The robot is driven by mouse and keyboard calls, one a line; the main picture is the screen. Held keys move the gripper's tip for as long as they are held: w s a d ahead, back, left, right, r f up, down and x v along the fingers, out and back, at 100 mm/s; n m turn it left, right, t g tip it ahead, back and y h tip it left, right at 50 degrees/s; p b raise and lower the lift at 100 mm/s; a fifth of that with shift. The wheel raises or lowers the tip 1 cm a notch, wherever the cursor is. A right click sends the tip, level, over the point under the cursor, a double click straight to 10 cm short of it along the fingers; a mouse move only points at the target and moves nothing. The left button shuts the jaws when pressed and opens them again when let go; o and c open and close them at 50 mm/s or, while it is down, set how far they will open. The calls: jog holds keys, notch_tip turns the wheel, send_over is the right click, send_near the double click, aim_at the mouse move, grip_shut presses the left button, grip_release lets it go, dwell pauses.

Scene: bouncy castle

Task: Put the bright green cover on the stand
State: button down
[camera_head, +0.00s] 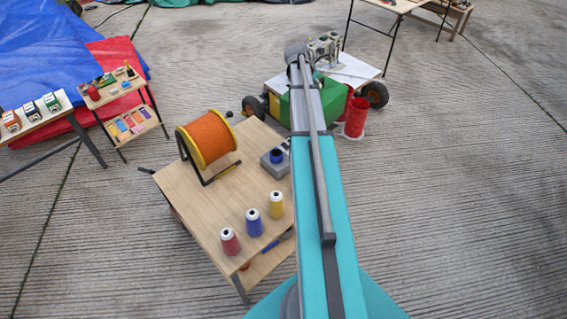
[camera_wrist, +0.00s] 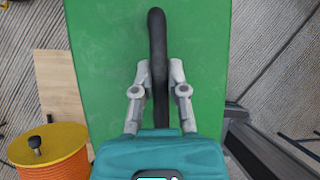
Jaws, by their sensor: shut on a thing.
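The bright green cover (camera_wrist: 110,70) is a broad flat panel with a dark curved handle (camera_wrist: 157,35) on it, filling the middle of the wrist view. My gripper (camera_wrist: 158,92) is shut on this handle, one finger on each side. In the head view, green surfaces (camera_head: 288,110) show on both sides of my arm, beside a wheeled cart; my arm hides the gripper and the middle of the green. I cannot tell which thing is the stand, or whether the cover touches anything beneath.
A wooden table (camera_head: 195,205) holds an orange spool (camera_head: 208,138), several thread cones and a grey block (camera_head: 272,166). The concrete floor at right is clear.

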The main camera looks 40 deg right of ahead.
aim_at(281, 120)
jog(key=shift+m+g, duration=0.4)
jog(key=shift+m, duration=0.4)
jog(key=shift+w+a+f+b, duration=0.85)
jog(key=shift+a+f+b, duration=1.1)
jog(key=shift+f+b, duration=0.9)
jog(key=shift+w+a+f+b, duration=0.8)
jog(key=shift+a+f+b, duration=1.2)
jog(key=shift+f+b, duration=0.8)
jog(key=shift+w+a+f+b, duration=0.85)
jog(key=shift+a+f+b, duration=1.1)
jog(key=shift+f+b, duration=0.9)
jog(key=shift+r, duration=0.1)
notch_tip(281, 120, down, 6)
jog(key=b, duration=0.6)
jog(key=shift+f, duration=0.3)
jog(key=shift+f+b, duration=1.75)
jog(key=shift+b, duration=0.25)
jog(key=shift+f, duration=0.15)
